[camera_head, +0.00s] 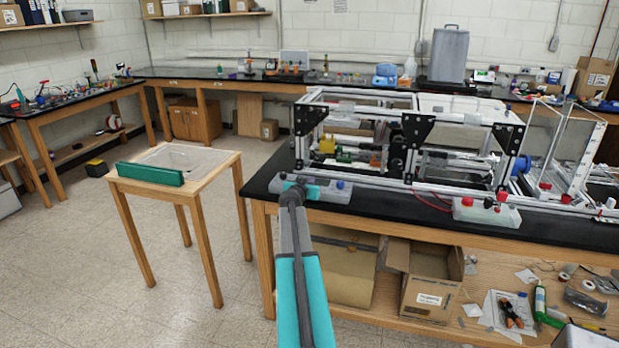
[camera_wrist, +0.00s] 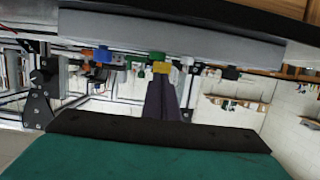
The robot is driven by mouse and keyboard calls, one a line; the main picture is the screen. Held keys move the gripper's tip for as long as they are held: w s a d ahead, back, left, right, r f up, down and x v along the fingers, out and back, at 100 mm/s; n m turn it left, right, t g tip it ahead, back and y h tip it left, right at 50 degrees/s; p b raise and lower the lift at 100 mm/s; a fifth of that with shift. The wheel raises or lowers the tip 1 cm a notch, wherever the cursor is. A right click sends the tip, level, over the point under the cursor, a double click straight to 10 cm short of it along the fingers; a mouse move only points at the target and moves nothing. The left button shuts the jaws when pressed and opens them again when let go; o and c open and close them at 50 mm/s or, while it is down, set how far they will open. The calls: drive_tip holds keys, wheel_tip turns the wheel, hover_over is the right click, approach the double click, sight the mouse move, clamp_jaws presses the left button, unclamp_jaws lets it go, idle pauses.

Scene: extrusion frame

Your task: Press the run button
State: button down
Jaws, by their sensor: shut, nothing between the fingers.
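A grey control box (camera_head: 335,190) sits at the front edge of the black bench, below the aluminium extrusion frame. I cannot read any label, so I cannot tell which is the run button. My gripper (camera_wrist: 161,84) is shut and empty, its tip lined up with the yellow and green parts.
The extrusion frame (camera_head: 420,110) stands just behind the box. A second control box (camera_head: 487,213) with red buttons lies further right on the bench edge. A small wooden table (camera_head: 230,160) with a green bar (camera_head: 150,174) stands at left. The floor between is clear.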

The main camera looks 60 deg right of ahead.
drive_tip(key=shift+f, duration=0.7)
